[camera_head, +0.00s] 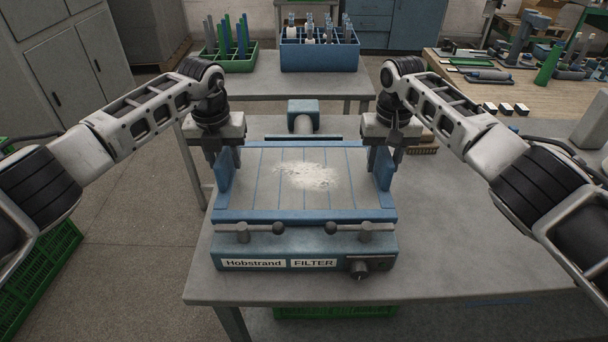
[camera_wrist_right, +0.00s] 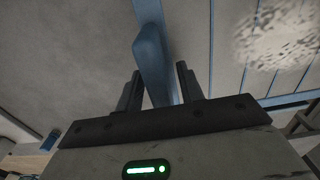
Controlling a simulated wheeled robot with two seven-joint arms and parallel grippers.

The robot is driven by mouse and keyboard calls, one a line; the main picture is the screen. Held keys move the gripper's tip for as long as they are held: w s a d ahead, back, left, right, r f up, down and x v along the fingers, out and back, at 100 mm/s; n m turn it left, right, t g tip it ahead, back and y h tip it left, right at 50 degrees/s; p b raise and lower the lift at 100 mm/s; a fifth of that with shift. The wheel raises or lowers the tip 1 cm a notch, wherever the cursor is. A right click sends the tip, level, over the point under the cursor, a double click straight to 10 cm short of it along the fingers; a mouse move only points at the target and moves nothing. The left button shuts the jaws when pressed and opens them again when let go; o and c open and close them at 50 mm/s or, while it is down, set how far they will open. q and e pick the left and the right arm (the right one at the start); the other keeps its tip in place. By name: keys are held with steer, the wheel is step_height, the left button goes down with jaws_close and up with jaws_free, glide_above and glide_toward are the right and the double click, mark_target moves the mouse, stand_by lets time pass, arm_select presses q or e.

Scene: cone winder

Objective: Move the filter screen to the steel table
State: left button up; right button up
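The filter screen (camera_head: 270,196) is a wide flat screen in a blue frame, with pale lint in its middle and a raised blue plate at each side. It sits level on the blue unit labelled Hobstrand FILTER (camera_head: 290,248). My left gripper (camera_head: 222,158) is at the left plate, its fingers apart. My right gripper (camera_head: 384,158) is at the right plate. In the right wrist view its open fingers (camera_wrist_right: 158,82) have the blue plate (camera_wrist_right: 152,55) between them, with gaps showing. A grey table (camera_head: 262,82), apparently steel, stands behind; another (camera_head: 470,250) carries the filter unit.
A green crate (camera_head: 232,64) and a blue divided crate (camera_head: 320,55) stand on the back table. A wooden bench (camera_head: 540,95) with tools is at the right. Bare tabletop lies right of the filter unit. Two dark-knobbed clamps (camera_head: 345,229) sit at the screen's front.

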mark_target(386, 149)
arm_select(q)
jaws_close()
arm_select(e)
jaws_close()
arm_select(q)
steer(key=shift+r, duration=0.15)
arm_select(e)
steer(key=shift+r, duration=0.15)
